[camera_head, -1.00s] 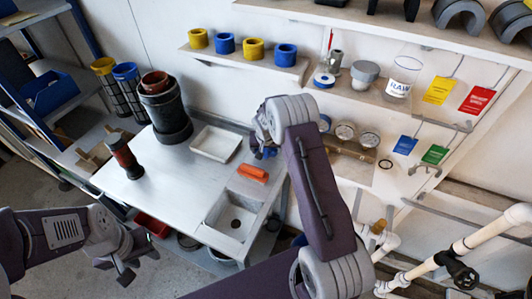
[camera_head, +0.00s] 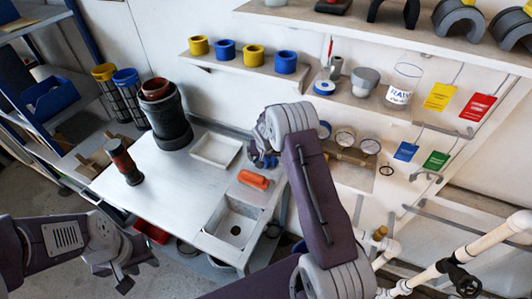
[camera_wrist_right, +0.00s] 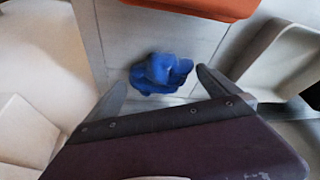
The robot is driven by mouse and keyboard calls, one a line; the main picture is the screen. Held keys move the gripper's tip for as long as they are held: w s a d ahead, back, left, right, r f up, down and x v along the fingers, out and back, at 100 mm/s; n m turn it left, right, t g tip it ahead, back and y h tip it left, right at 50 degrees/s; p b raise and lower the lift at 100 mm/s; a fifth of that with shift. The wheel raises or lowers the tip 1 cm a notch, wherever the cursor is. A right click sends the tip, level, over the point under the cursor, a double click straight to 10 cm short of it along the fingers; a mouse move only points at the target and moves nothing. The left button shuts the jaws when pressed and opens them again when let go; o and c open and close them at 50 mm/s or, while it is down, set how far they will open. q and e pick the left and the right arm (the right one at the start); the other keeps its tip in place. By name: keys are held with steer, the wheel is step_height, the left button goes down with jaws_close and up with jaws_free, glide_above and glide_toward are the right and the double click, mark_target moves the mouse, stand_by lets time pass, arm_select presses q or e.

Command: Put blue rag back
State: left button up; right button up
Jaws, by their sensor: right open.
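The blue rag (camera_wrist_right: 158,74) is a small crumpled bundle on the white worktop, seen in the right wrist view. My right gripper (camera_wrist_right: 161,79) is open, with one finger on each side of the rag; I cannot tell whether they touch it. In the head view the right gripper (camera_head: 263,160) is low over the back right of the worktop, and it mostly hides the rag. My left gripper (camera_head: 134,274) hangs in front of the worktop at lower left, away from the rag; its finger gap is unclear.
An orange item (camera_head: 253,180) lies just in front of the rag. A white tray (camera_head: 216,149) is to its left and a sink basin (camera_head: 233,229) nearer. A black cylinder (camera_head: 166,115) and a dark red-banded bottle (camera_head: 122,161) stand at left. Wall shelves (camera_head: 245,68) rise behind.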

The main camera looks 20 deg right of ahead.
steer(key=v, duration=1.1)
steer(key=s+a+n+g+y, duration=0.1)
steer(key=s+a, duration=0.3)
steer(key=s, duration=0.8)
steer(key=s+a+n+g+y, duration=0.1)
steer(key=s+a+n, duration=0.3)
steer(key=s, duration=0.9)
steer(key=shift+a+r+g, duration=0.35)
steer(key=shift+r+g, duration=0.1)
steer(key=shift+g, duration=0.05)
